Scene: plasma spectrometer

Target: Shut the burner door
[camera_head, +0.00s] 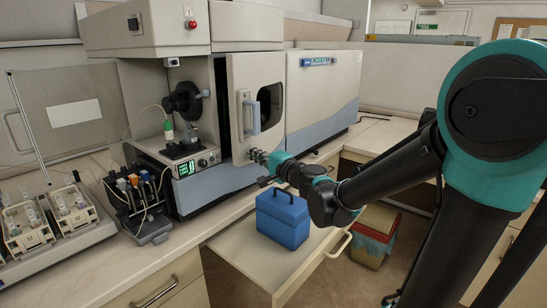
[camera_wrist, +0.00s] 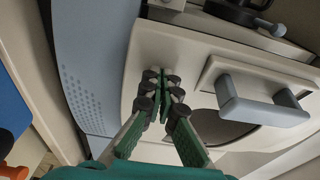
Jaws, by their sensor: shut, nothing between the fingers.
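The burner door (camera_head: 240,135) is a cream panel with a blue-grey bar handle (camera_head: 250,115) and a dark oval window. It stands to the right of the exposed burner compartment (camera_head: 187,105), with a dark gap along its left edge. In the wrist view the door (camera_wrist: 150,50) fills the middle and right, with its handle (camera_wrist: 265,108) right of my fingers. My gripper (camera_head: 258,157) is shut and empty at the lower part of the door, below the handle. In the wrist view its fingertips (camera_wrist: 163,82) are close to the panel; whether they touch is unclear.
A blue box (camera_head: 283,220) sits in the open drawer (camera_head: 245,262) below the gripper. A bin (camera_head: 373,235) is on the floor behind my arm.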

